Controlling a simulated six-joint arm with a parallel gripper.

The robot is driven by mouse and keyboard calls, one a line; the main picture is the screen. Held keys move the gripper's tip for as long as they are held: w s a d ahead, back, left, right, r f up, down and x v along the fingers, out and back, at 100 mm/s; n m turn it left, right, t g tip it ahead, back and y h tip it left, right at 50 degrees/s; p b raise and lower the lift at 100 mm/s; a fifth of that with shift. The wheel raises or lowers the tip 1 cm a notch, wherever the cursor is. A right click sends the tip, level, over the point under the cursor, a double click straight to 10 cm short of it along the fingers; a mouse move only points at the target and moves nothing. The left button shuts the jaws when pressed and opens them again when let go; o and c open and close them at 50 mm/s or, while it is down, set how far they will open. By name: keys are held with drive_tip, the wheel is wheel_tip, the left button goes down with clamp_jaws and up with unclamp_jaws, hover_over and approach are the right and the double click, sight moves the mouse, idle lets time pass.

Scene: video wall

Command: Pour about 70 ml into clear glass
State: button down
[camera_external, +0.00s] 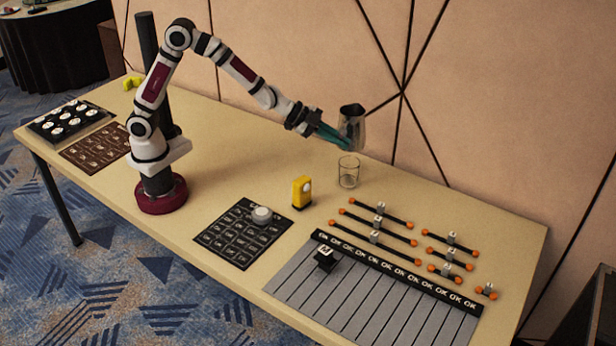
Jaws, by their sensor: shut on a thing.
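The clear glass (349,172) stands upright on the table, right of the middle of the view. My gripper (342,138) has green fingers and is shut on a dark metallic jug (352,122). The jug is held in the air just above the glass and looks close to upright, perhaps slightly tilted. I cannot see any stream of liquid. Any contents of the jug or the glass are too small to make out.
A yellow block-like device (301,192) stands left of the glass. A black grid board (240,235) with a round white piece (262,214) lies in front. Orange-ended rods (373,235) and a grey lane board (370,300) fill the right front. Table space behind the yellow device is clear.

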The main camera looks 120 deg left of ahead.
drive_tip(key=w+d+f, duration=0.1)
drive_tip(key=d+f, duration=0.2)
drive_tip(key=f, duration=0.2)
drive_tip(key=w+d+f+n+y, duration=0.1)
drive_tip(key=d+f, duration=0.2)
drive_tip(key=f, duration=0.2)
drive_tip(key=w+d+f+n, duration=0.1)
drive_tip(key=d+f, duration=0.2)
drive_tip(key=f, duration=0.2)
drive_tip(key=shift+w+f+g, duration=0.2)
drive_tip(key=shift+f+g, duration=0.2)
drive_tip(key=shift+a+r, duration=0.15)
drive_tip(key=shift+r, duration=0.05)
drive_tip(key=s+a+r+n+t+h, duration=0.2)
drive_tip(key=a+r+n+h, duration=0.4)
drive_tip(key=r, duration=0.4)
drive_tip(key=shift+s+a+r+t+h, duration=0.45)
drive_tip(key=shift+a+h, duration=0.25)
drive_tip(key=shift+a, duration=0.55)
drive_tip(key=shift+a, duration=0.1)
drive_tip(key=shift+s+a+r+n, duration=0.2)
drive_tip(key=shift+a+r+n, duration=0.2)
drive_tip(key=shift+a+r, duration=0.1)
